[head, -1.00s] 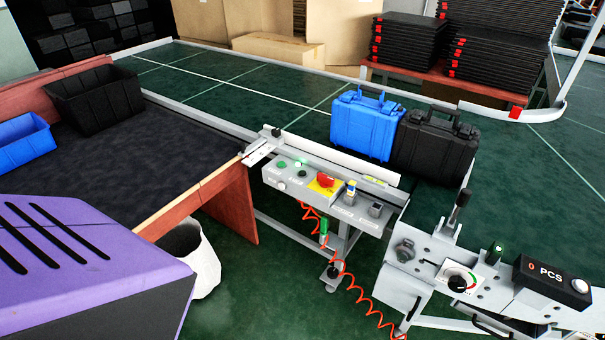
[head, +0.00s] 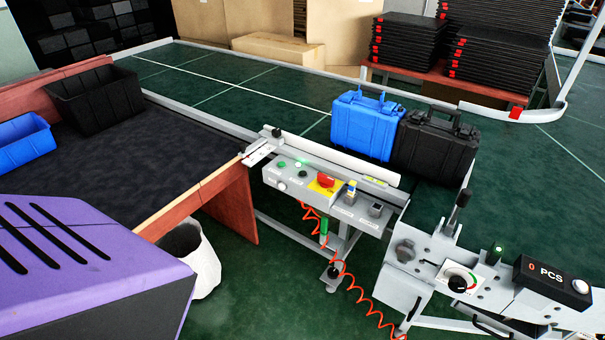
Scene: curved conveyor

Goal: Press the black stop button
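A grey control box (head: 339,211) is fixed along the near edge of the green conveyor. It carries green buttons (head: 282,164) at its left end and a small dark button (head: 301,173), which looks like the black stop button. A white button (head: 281,186) is on its lower left. A red mushroom button (head: 326,181) sits on a yellow plate right of the dark button. A dark switch (head: 375,210) is at the right end. The labels are too small to read. Neither gripper is in view, and nothing touches the box.
A blue case (head: 364,127) and a black case (head: 436,148) stand on the green belt (head: 240,95) behind the box. A grey machine with a counter display (head: 545,270) is at right. A purple housing (head: 90,255) and white bin (head: 205,262) are at left. A red coiled cable (head: 345,270) hangs below.

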